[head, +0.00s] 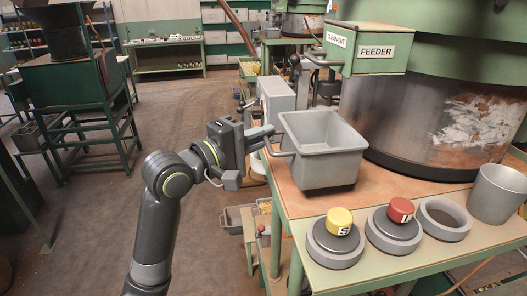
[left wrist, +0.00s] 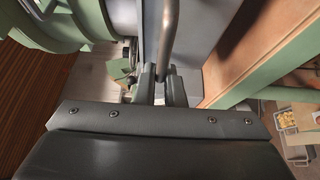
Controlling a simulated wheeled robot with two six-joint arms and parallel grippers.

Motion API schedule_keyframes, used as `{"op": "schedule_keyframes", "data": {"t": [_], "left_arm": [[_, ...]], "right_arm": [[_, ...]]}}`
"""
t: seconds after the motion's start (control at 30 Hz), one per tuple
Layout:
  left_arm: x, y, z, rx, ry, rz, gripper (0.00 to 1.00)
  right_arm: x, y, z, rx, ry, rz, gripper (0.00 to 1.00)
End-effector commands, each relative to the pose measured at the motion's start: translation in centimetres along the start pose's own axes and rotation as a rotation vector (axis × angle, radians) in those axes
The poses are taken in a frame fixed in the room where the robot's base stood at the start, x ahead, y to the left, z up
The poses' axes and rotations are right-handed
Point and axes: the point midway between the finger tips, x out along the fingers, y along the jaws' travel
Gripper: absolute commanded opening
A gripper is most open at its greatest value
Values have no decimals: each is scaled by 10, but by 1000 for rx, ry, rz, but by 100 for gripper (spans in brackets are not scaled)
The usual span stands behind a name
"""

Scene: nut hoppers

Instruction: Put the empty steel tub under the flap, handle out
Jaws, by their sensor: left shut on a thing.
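The grey steel tub (head: 321,148) is above the near left part of the green-edged bench (head: 287,196), upright, its inside empty where I can see. Its handle points left, toward my arm. My left gripper (head: 268,139) is shut on the tub's handle; in the left wrist view the fingers (left wrist: 167,88) close around the handle bar (left wrist: 169,35). I cannot tell whether the tub's base touches the bench. A flap marked CLEAN-OUT (head: 337,40) is on the green feeder box (head: 378,50), behind and right of the tub. My right gripper is not in view.
The large feeder drum (head: 430,120) stands behind. Grey bins (head: 238,217) sit below the bench's left side.

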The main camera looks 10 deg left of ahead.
Motion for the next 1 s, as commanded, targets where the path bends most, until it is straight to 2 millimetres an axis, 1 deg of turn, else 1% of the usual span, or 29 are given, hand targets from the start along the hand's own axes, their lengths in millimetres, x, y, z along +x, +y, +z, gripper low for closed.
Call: {"op": "schedule_keyframes", "data": {"t": [0.1, 0.23, 0.33, 0.63, 0.67, 0.8, 0.83, 1.0], "left_arm": [[0, -17, 0, -7, 0, -2, 0], [0, -32, 0, -5, -1, 0, 0], [0, -36, 0, -3, -1, 2, 0], [0, -38, 0, -2, 0, 2, 0], [0, -39, 0, -1, 0, -1, 10], [0, -38, 0, -1, 0, -1, 28], [0, -38, 0, -1, 0, -1, 31], [0, -38, 0, -1, 0, -1, 31]], "right_arm": [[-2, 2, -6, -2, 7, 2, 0], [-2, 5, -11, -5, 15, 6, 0], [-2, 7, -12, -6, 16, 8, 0], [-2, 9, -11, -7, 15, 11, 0], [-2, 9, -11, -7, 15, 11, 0], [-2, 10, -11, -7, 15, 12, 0], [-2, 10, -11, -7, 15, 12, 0], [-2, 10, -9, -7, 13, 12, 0]]}}
